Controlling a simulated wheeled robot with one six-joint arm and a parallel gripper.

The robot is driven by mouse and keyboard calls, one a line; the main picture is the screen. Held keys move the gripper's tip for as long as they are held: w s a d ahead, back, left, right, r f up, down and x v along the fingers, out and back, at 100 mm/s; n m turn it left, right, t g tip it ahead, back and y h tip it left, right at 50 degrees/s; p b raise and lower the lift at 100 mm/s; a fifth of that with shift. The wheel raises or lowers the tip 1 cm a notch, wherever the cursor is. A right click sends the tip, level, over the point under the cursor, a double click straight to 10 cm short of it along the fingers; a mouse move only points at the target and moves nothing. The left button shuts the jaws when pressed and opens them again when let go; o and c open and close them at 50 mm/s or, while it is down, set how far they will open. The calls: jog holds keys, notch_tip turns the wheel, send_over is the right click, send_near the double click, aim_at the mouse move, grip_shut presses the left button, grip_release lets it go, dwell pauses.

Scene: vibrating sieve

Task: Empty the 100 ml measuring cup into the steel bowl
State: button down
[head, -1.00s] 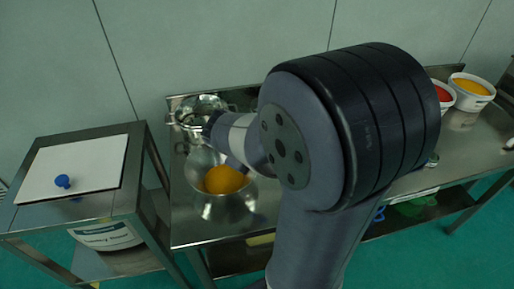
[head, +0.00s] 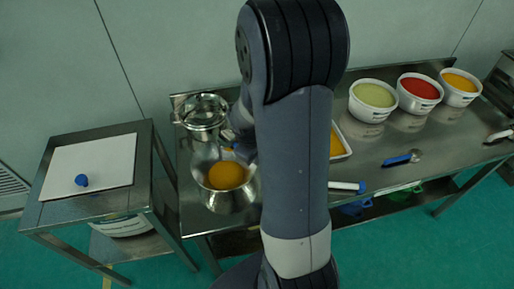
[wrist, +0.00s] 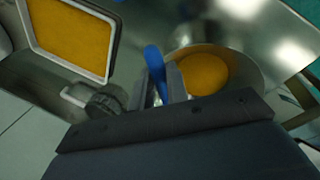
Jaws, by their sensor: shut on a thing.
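The steel bowl (head: 232,203) stands at the left end of the steel table, with orange powder (head: 225,176) in it. It also shows in the wrist view (wrist: 252,76), right of my gripper. My gripper (wrist: 164,84) is shut on a blue handle (wrist: 154,62), which I take to be that of the 100 ml measuring cup. The cup's body and what it holds cannot be made out. In the head view my arm hides most of the gripper, which is close to the bowl's upper right side.
A steel sieve pot (head: 204,122) stands behind the bowl. A white tray of orange powder (wrist: 108,62) lies beside it, partly behind my arm. White tubs of green (head: 366,113), red (head: 414,105) and orange (head: 458,98) powder stand along the back. A blue-handled scoop (head: 402,159) lies in front.

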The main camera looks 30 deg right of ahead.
jog(key=shift+r+y+p, duration=0.3)
jog(key=shift+r+p, duration=0.05)
jog(key=shift+p, duration=0.65)
jog(key=shift+d+f+p, duration=0.1)
jog(key=shift+p, duration=0.2)
jog(key=shift+d+f+g+y, duration=0.15)
jog(key=shift+g+y, duration=0.15)
jog(key=shift+y, duration=0.2)
jog(key=shift+w+r+g+y, duration=0.15)
jog(key=shift+g+y, duration=0.55)
jog(key=shift+y, duration=0.8)
